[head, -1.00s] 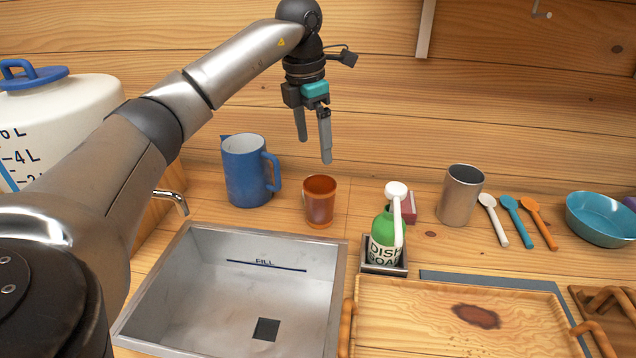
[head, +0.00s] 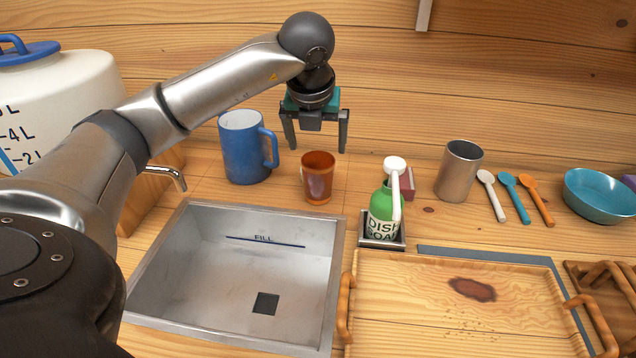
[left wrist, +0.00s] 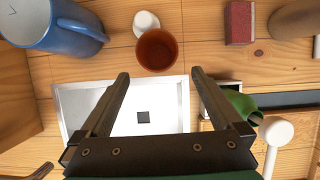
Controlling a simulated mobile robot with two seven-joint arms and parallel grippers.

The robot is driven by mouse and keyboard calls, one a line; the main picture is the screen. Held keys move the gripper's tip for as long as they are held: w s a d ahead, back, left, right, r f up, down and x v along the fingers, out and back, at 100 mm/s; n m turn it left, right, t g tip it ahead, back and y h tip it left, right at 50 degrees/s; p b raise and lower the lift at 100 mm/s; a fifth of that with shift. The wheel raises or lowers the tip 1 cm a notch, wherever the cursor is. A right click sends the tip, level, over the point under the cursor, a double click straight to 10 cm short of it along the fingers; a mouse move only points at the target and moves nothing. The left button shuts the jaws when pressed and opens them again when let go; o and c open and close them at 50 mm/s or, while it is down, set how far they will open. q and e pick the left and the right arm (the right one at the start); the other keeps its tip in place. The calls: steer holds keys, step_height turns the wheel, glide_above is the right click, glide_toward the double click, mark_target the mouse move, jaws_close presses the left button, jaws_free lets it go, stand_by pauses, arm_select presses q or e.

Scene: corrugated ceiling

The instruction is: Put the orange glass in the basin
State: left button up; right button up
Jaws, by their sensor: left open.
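The orange glass (head: 318,178) stands upright on the wooden counter behind the basin, between the blue jug and the soap bottle. The metal basin (head: 160,290) is sunk in the counter at the left front and looks empty. My left gripper (head: 315,146) is open and empty, pointing down just above the glass. In the left wrist view, the glass (left wrist: 157,50) shows open end up, ahead of and between the spread fingers (left wrist: 160,74), apart from both. The basin (left wrist: 78,105) also shows there, partly behind the fingers. My right gripper is not in view.
A blue jug (head: 243,150) stands close left of the glass. A green soap bottle (head: 382,208) with a white pump, a red block (head: 408,184) and a metal cup (head: 459,172) stand to the right. A faucet (head: 170,174) reaches over the basin's left back corner. A wooden tray (head: 440,325) lies right of the basin.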

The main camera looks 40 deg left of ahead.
mark_target(318, 180)
arm_select(q)
steer(key=b+x, duration=0.1)
steer(key=x, duration=0.8)
steer(key=shift+s, duration=0.15)
steer(key=x, duration=0.4)
steer(key=shift+s+a+f+b, duration=0.1)
steer(key=shift+s+f+b, duration=0.2)
steer(key=shift+f, duration=0.15)
steer(key=shift+w+f, duration=0.2)
steer(key=shift+f, duration=0.15)
steer(key=shift+a+r, duration=0.1)
steer(key=c, duration=1.3)
